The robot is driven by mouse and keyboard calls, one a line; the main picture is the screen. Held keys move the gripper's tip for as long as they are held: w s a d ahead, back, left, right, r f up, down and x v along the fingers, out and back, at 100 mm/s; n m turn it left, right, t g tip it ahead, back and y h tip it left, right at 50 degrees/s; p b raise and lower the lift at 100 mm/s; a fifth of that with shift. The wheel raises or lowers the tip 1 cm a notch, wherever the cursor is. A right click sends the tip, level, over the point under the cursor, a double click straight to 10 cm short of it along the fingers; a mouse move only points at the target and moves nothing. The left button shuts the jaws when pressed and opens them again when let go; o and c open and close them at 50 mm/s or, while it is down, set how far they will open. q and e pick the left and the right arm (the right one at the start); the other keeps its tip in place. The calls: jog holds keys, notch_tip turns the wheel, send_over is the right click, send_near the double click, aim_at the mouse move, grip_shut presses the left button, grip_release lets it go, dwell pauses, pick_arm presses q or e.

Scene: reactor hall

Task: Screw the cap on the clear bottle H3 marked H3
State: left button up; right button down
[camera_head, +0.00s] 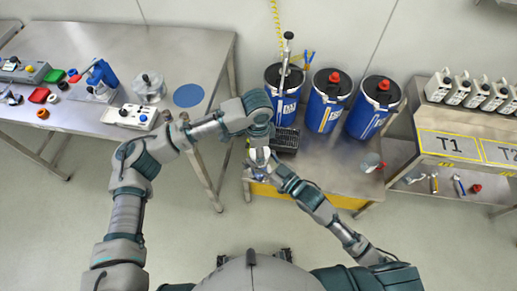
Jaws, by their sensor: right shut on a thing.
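Both of my arms meet over the left end of the middle bench (330,185). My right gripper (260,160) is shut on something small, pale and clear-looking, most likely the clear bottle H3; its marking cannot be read. My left arm comes down from above, with its wrist bent over the same spot. My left gripper (261,140) is just above the right one, largely hidden by its own wrist, so its fingers cannot be made out. The cap cannot be made out at this spot.
A dark rack (286,140) stands right beside my grippers. Blue drums (328,100) stand behind, one with a pump (287,55). A clear beaker-like vessel (371,162) is at the bench's right. The left table (195,60) holds several devices; white canisters (460,88) stand right.

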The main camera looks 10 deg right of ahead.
pick_arm(q)
jog(key=m, duration=0.5)
jog(key=shift+w, duration=0.25)
jog(key=m, duration=0.5)
jog(key=shift+w+d, duration=0.1)
jog(key=shift+w, duration=0.1)
jog(key=m, duration=0.5)
jog(key=shift+w+d+m, duration=0.15)
jog(key=shift+m, duration=0.15)
jog(key=m, duration=0.4)
jog(key=shift+d+m, duration=0.2)
jog(key=shift+m, duration=0.2)
jog(key=m, duration=0.5)
jog(key=shift+d, duration=0.15)
jog(key=m, duration=0.7)
jog(key=shift+s+d+m, duration=0.15)
jog(key=shift+s+m, duration=0.1)
jog(key=shift+m, duration=0.05)
jog(key=o, duration=0.7)
jog(key=shift+o, duration=0.2)
